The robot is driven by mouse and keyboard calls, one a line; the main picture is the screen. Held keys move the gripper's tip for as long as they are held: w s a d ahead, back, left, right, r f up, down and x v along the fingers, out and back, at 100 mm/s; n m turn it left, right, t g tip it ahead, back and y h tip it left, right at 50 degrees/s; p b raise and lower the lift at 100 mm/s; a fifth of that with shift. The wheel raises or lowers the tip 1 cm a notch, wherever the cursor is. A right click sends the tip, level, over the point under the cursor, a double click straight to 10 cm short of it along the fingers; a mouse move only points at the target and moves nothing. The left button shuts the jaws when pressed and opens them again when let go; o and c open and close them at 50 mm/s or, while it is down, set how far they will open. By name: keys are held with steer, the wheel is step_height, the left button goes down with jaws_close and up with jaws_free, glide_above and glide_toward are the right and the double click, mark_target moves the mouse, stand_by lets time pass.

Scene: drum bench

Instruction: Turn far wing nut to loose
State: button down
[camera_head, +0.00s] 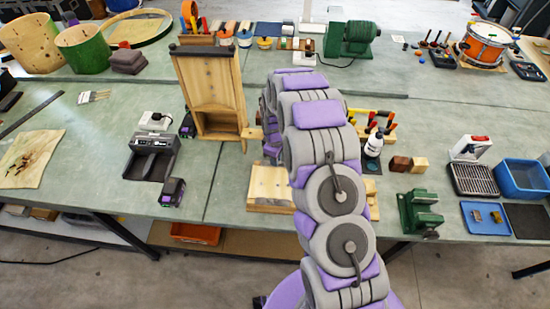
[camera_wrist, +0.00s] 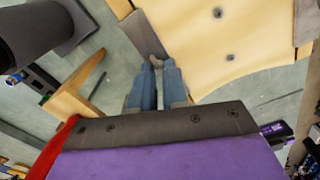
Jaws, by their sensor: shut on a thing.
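My gripper (camera_wrist: 156,64) has two blue fingers, and their tips are closed together around a small grey-brown piece, seemingly the far wing nut (camera_wrist: 147,38), at the edge of a pale wooden panel (camera_wrist: 245,45). The fingertips and the panel hide much of the nut, so its exact angle is unclear. In the head view, a tall wooden frame with a dark top bar (camera_head: 209,75) stands on the bench left of my arm. My arm hides the gripper and the nut there.
A pale wooden bar (camera_wrist: 83,88) lies close left of the fingers in the wrist view. Wooden boards (camera_head: 268,188), a white bottle (camera_head: 373,145) and a green vise (camera_head: 420,212) are near my arm. The bench left of the black charger (camera_head: 152,155) has free room.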

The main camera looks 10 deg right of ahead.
steer(key=shift+s, duration=0.1)
steer(key=c, duration=1.1)
jaws_free()
steer(key=shift+c, duration=0.2)
steer(key=shift+r, duration=0.1)
step_height(320, 180, up, 17)
steer(key=shift+p, duration=0.3)
